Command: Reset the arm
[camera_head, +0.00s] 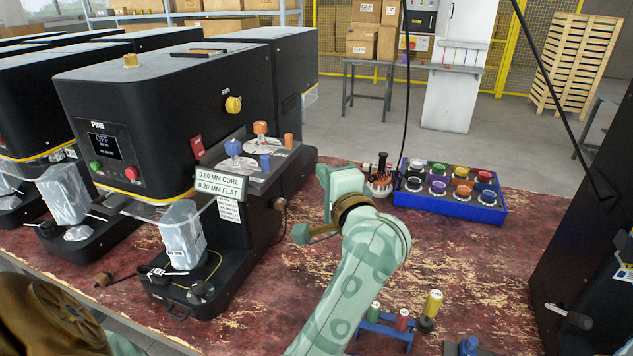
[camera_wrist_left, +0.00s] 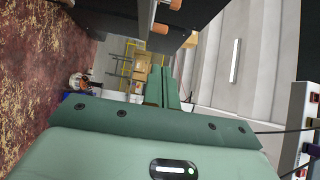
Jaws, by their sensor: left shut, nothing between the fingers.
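My left arm (camera_head: 350,290), in green camouflage with a brown wrist ring, reaches up from the bottom of the head view over the table. My left gripper (camera_head: 300,234) is beside the right flank of the nearest black machine, partly turned away from view. In the left wrist view its two green fingers (camera_wrist_left: 172,85) lie together, shut and empty. I cannot tell whether it touches the machine. My right gripper is not in view.
The black seamer (camera_head: 165,120) stands close on the left. A blue tray (camera_head: 450,213) of coloured knobs and a round holder (camera_head: 379,184) lie beyond the wrist. A small blue rack (camera_head: 385,329) is right of the forearm. A dark machine (camera_head: 590,240) edges the right.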

